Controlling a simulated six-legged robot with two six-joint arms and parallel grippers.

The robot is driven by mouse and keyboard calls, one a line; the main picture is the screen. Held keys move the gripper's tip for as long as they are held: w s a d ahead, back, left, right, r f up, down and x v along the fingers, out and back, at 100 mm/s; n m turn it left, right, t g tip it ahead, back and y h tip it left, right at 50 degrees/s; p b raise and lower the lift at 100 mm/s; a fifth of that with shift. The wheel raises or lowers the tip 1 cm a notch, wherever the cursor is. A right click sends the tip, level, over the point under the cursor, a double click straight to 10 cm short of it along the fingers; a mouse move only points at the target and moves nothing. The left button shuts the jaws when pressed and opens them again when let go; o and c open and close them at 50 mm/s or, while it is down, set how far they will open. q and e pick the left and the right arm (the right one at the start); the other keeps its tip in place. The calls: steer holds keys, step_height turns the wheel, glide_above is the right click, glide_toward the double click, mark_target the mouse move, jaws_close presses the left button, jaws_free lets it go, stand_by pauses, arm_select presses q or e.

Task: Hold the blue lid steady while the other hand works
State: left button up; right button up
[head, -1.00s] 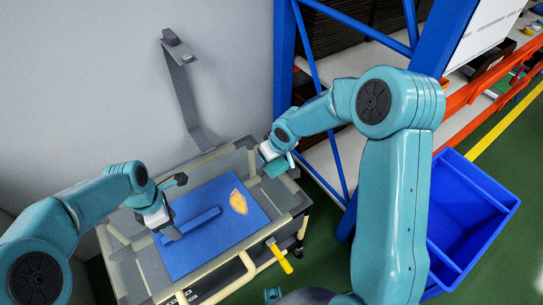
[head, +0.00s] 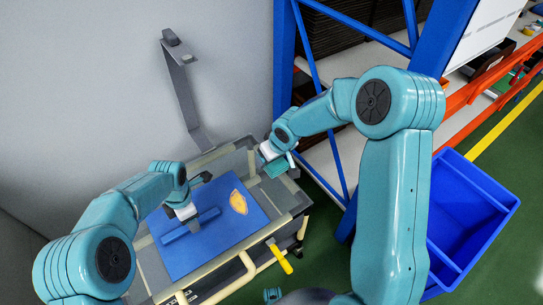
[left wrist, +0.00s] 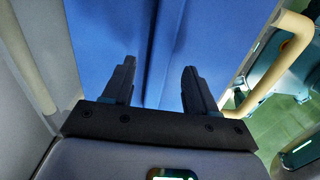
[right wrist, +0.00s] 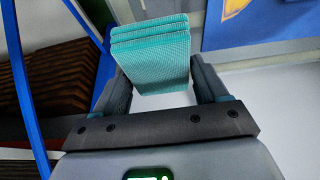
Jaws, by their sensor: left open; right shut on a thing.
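The blue lid (head: 235,235) lies flat on top of a grey case, with a long raised blue bar (head: 208,217) across it and an orange-yellow emblem (head: 238,202). My left gripper (head: 193,225) is at the bar, near its middle. In the left wrist view its two fingers (left wrist: 158,82) are apart, with the bar (left wrist: 163,45) between them; I cannot tell if they touch it. My right gripper (head: 268,158) is beyond the lid's far right corner. It is shut on a teal ribbed stack of thin sheets or folded cloth (right wrist: 150,50).
A yellow-handled tool (head: 282,260) hangs at the case's front right. A grey bent bracket (head: 182,90) stands behind at the wall. A blue rack post (head: 284,60) and an empty blue bin (head: 470,205) are on the right. Beige tube rails edge the case.

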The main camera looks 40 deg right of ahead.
arm_select(q)
steer(key=shift+f, duration=1.35)
jaws_close()
stand_by(0.5)
